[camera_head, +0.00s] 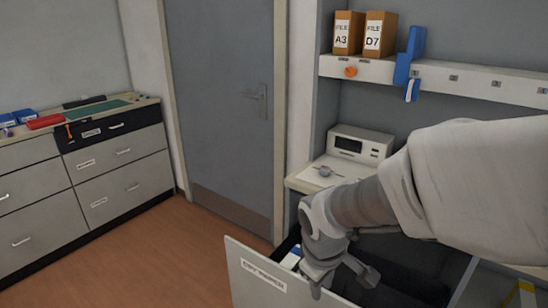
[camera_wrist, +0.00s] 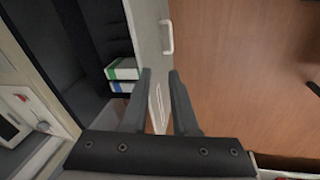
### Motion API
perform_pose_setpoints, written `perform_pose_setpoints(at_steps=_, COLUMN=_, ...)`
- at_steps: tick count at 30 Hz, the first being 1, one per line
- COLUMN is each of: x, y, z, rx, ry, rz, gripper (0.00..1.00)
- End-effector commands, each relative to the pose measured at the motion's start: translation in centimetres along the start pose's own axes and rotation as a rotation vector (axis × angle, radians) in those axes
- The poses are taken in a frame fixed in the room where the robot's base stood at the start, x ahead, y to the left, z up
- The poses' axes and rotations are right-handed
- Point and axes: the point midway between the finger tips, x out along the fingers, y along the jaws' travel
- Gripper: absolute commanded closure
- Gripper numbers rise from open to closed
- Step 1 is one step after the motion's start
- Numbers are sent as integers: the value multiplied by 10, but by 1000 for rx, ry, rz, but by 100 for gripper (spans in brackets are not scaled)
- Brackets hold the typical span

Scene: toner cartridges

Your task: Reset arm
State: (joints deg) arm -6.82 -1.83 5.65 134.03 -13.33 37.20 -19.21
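My gripper (camera_head: 343,284) is at the open drawer, pointing down. In the wrist view its two fingers (camera_wrist: 160,73) stand apart with a gap between them. The pale drawer front (camera_head: 258,283) shows behind that gap in the wrist view (camera_wrist: 150,35); I cannot tell whether a finger touches it. Inside the dark drawer, a green-and-white box (camera_wrist: 122,68) and a blue-and-white box (camera_wrist: 121,87) lie to the left of the fingers. One box (camera_head: 291,258) shows partly in the head view beside my gripper. I see nothing held between the fingers.
A counter with a white device (camera_head: 358,145) stands behind the drawer. Above it, a shelf (camera_head: 450,78) holds file boxes (camera_head: 379,35) and a blue holder (camera_head: 408,57). A grey door (camera_head: 220,100) and drawer cabinets (camera_head: 120,160) are left. Brown floor (camera_head: 160,255) lies clear between.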

Motion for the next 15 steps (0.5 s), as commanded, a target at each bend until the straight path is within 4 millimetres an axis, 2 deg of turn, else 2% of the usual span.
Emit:
perform_pose_setpoints(at_steps=1, x=-28, y=7, z=6, rx=58, ry=22, rz=15, gripper=73)
perform_pose_setpoints(at_steps=3, x=-54, y=12, z=15, rx=142, ry=48, rz=27, gripper=73)
perform_pose_setpoints(at_steps=9, x=-122, y=17, z=44, rx=374, ry=126, rz=41, gripper=73)
perform_pose_setpoints(at_steps=15, x=-178, y=13, z=71, rx=584, ry=215, rz=33, gripper=73)
